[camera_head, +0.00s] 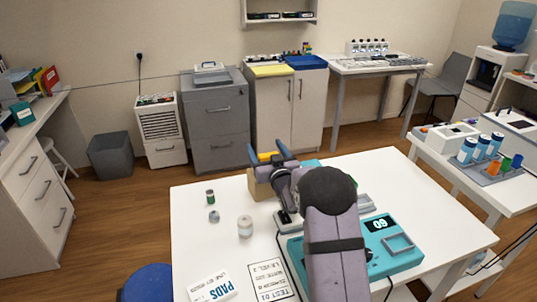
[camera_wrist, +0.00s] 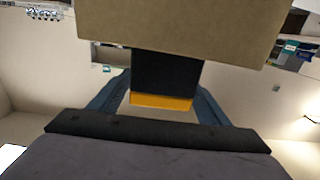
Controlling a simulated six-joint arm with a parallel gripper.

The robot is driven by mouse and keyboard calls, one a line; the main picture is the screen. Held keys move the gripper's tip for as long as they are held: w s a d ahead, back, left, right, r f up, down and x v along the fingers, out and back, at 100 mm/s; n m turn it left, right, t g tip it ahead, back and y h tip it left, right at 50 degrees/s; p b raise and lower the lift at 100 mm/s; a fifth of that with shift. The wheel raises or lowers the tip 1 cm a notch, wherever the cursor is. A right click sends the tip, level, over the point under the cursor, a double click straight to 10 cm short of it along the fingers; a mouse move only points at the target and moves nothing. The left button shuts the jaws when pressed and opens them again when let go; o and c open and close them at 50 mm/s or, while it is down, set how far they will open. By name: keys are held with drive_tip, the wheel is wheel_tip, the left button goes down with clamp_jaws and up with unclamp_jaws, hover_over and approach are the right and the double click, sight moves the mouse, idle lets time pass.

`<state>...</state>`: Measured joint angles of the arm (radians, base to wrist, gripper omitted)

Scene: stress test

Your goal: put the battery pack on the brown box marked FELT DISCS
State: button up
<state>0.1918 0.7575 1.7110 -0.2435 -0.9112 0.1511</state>
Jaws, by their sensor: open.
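The battery pack, black with a yellow end (camera_wrist: 164,75), is between the blue fingers of my gripper (camera_wrist: 162,92) in the wrist view. In the head view its yellow part (camera_head: 268,155) shows between the fingertips. My gripper is open around it, with a finger on either side. The brown box (camera_head: 259,187) stands on the white table, partly hidden by my arm. In the wrist view the plain brown box (camera_wrist: 180,28) meets the black end of the pack. The pack appears to rest on the box, but the contact is not clear. No FELT DISCS lettering shows.
The white table (camera_head: 205,258) also holds a teal device (camera_head: 384,228) reading 60 at right. A green-and-dark can (camera_head: 210,196), a small grey item (camera_head: 214,216) and a white jar (camera_head: 245,227) stand left. A PADS packet (camera_head: 212,288) and TEST 01 sheet (camera_head: 271,281) lie at front.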

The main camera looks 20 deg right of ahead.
drive_tip(key=shift+s, duration=0.3)
drive_tip(key=s+b, duration=0.2)
drive_tip(key=s, duration=0.9)
drive_tip(key=shift+s+b, duration=0.25)
drive_tip(key=shift+b, duration=0.05)
drive_tip(key=shift+r, duration=0.15)
drive_tip(key=s+g+p, duration=0.2)
drive_tip(key=s+a+f+g+p, duration=0.1)
drive_tip(key=s+g+p, duration=0.1)
drive_tip(key=s+a+f+g+p, duration=0.1)
drive_tip(key=s+g+p, duration=0.1)
drive_tip(key=shift+f+h, duration=0.25)
drive_tip(key=shift+h, duration=0.15)
drive_tip(key=s+a+g+p, duration=0.3)
drive_tip(key=s+g, duration=0.3)
drive_tip(key=s, duration=0.8)
drive_tip(key=s+a+g+p, duration=0.3)
drive_tip(key=s+g+p, duration=0.2)
drive_tip(key=s, duration=1)
drive_tip(key=shift+a+r+g+y, duration=0.3)
drive_tip(key=shift+g+y, duration=0.1)
drive_tip(key=shift+g, duration=0.1)
